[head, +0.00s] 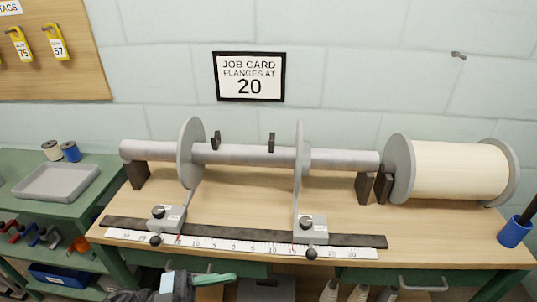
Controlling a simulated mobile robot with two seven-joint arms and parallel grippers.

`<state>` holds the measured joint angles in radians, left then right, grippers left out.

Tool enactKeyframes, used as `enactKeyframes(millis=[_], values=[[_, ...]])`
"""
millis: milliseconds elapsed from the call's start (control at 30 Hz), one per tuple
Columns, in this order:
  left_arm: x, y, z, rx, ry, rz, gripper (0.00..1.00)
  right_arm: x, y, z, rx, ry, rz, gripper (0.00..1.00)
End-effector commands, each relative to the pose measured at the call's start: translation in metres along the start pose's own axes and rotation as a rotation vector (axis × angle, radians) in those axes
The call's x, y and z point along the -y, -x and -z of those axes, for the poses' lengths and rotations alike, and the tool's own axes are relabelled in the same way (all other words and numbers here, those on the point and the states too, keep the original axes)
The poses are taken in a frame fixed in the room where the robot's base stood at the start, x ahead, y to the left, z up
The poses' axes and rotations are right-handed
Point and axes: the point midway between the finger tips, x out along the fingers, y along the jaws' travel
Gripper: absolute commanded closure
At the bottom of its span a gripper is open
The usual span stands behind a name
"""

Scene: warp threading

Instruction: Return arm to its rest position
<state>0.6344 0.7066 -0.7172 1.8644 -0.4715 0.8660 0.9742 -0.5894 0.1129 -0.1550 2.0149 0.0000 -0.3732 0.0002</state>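A grey-and-green part of my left gripper (198,283) shows at the bottom edge, left of centre, below the bench front. It is cut off by the frame, so its opening cannot be told. It is apart from the beam and the flanges. My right gripper is not in view. A grey horizontal beam (240,154) lies across dark supports on the wooden bench (240,205). The left flange (187,150) and right flange (299,165) stand upright on the beam. Each connects down to a block with a black knob, the left block (168,218) and right block (311,228), along the ruler (235,245).
A cream-wound spool (455,170) sits at the right. A blue cup (514,232) holds a dark stick. A grey tray (57,181) lies on the green side bench. A job card (249,76) on the wall reads flanges at 20. The bench between the flanges is clear.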

Motion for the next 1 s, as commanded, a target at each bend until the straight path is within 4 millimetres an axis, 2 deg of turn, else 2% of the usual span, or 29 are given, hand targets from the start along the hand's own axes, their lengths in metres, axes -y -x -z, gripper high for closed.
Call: enactKeyframes(millis=[100, 233, 367, 467, 567, 667, 800, 1000], values=[[0.005, -0.004, -0.004, -0.005, 0.004, 0.214, 0.47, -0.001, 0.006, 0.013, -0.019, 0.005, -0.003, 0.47], [0.009, 0.005, -0.018, 0.045, 0.021, 0.445, 0.47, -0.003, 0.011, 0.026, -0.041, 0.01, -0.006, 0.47], [0.004, 0.025, -0.036, 0.142, 0.059, 0.662, 0.47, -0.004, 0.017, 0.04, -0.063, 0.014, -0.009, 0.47], [-0.008, 0.046, -0.053, 0.245, 0.102, 0.814, 0.47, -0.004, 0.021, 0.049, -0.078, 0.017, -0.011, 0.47], [-0.028, 0.072, -0.07, 0.371, 0.158, 0.948, 0.47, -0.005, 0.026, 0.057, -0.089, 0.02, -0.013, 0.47], [-0.058, 0.099, -0.086, 0.513, 0.229, 1.061, 0.47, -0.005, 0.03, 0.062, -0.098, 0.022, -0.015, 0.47], [-0.114, 0.137, -0.104, 0.731, 0.347, 1.174, 0.47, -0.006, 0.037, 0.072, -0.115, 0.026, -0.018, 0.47], [-0.192, 0.175, -0.114, 0.98, 0.505, 1.237, 0.47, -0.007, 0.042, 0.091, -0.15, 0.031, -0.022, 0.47]])
